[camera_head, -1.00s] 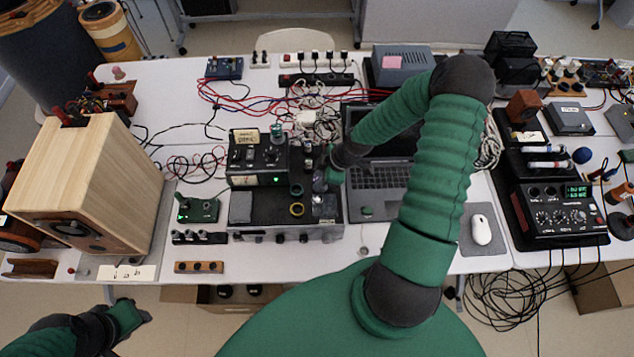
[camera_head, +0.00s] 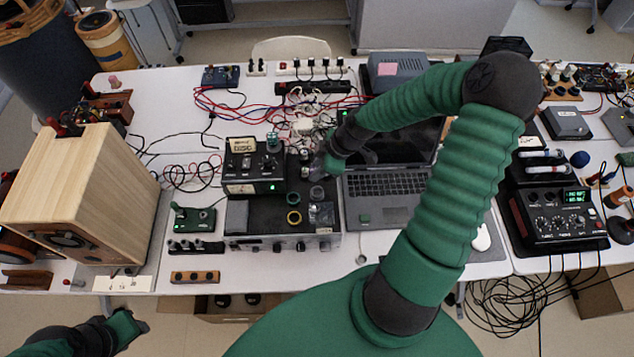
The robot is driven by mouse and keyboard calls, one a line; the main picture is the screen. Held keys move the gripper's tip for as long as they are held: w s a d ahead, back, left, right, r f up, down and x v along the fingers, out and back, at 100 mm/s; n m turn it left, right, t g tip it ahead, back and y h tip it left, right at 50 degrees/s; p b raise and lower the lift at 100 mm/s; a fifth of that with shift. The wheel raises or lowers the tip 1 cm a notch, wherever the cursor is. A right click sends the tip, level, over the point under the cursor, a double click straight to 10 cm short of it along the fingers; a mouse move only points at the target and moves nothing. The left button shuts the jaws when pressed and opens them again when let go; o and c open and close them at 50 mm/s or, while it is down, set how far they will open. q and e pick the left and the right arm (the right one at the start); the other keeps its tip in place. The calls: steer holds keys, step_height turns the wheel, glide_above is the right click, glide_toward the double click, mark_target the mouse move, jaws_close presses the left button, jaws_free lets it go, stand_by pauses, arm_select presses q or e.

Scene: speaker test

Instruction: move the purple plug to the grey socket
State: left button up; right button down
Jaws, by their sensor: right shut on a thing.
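My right gripper (camera_head: 323,168) reaches in over the back right of the black-topped amplifier box (camera_head: 265,212). It is shut on a small dark purplish thing, which I take to be the purple plug (camera_head: 317,173); the fingers hide most of it. A short grey cylinder, which looks like the grey socket (camera_head: 317,192), stands on the box just in front of the gripper. A green ring (camera_head: 294,198) and a yellow ring (camera_head: 294,217) are to its left. My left gripper (camera_head: 136,325) hangs low at the bottom left, off the table; its jaws are unclear.
A black meter unit (camera_head: 254,166) stands on the box left of the gripper. An open laptop (camera_head: 385,190) lies close on the right. Cables (camera_head: 245,105) tangle behind. A wooden speaker (camera_head: 85,195) stands at left. The white table's front strip is partly free.

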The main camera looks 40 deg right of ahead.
steer(key=m+t+b, duration=0.1)
steer(key=m+b, duration=0.1)
steer(key=m, duration=0.1)
steer(key=shift+s+f+m+t, duration=0.2)
steer(key=shift+m+t, duration=0.1)
steer(key=shift+t, duration=0.1)
steer(key=shift+s+d+r+m+t+b, duration=0.1)
steer(key=shift+d+m+t+b, duration=0.15)
steer(key=shift+m+t+b, duration=0.35)
steer(key=shift+m, duration=0.5)
step_height(320, 180, down, 9)
steer(key=shift+f+b, duration=0.15)
steer(key=shift+b, duration=0.2)
steer(key=shift+d, duration=0.15)
